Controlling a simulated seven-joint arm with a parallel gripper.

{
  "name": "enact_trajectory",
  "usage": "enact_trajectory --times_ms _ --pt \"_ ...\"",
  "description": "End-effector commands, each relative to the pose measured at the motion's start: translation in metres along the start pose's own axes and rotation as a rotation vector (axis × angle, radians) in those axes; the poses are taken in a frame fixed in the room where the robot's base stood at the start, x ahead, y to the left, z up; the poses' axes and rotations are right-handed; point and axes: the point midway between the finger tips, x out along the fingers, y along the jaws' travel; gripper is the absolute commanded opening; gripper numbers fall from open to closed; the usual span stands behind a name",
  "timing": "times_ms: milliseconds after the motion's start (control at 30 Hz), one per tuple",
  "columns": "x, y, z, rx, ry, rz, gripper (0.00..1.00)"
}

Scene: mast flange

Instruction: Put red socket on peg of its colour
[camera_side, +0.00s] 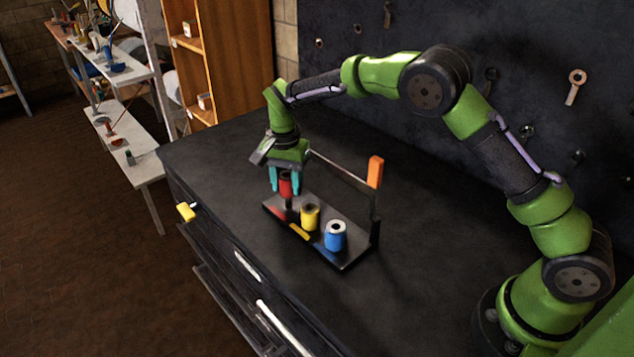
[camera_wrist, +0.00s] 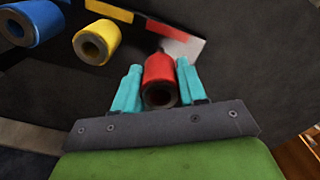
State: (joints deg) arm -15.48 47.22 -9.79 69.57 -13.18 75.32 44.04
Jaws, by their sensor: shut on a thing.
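My gripper (camera_side: 286,186) is shut on the red socket (camera_side: 286,183), a short hollow cylinder, and holds it upright over the left end of the dark base (camera_side: 344,262). In the wrist view the red socket (camera_wrist: 159,74) sits between the teal fingers. A grey peg (camera_side: 289,203) shows below the socket; I cannot tell whether the socket's lower end is around its tip. A red mark (camera_side: 279,212) lies on the base beside this peg. The yellow socket (camera_side: 310,216) and the blue socket (camera_side: 335,236) stand along the base to the right.
A dark post (camera_side: 375,218) with an orange block (camera_side: 375,171) on top rises at the base's right end, and a thin rod runs from it towards my gripper. A yellow block (camera_side: 186,212) is at the bench's left edge. The bench top (camera_side: 420,270) right of the base is clear.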

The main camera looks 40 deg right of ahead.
Motion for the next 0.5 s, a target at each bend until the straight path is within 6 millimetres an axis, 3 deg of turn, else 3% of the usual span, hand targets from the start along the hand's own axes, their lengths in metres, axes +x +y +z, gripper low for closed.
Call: enact_trajectory --times_ms 500 --pt "0.0041 0.0000 0.0002 0.000 0.000 0.000 0.08"
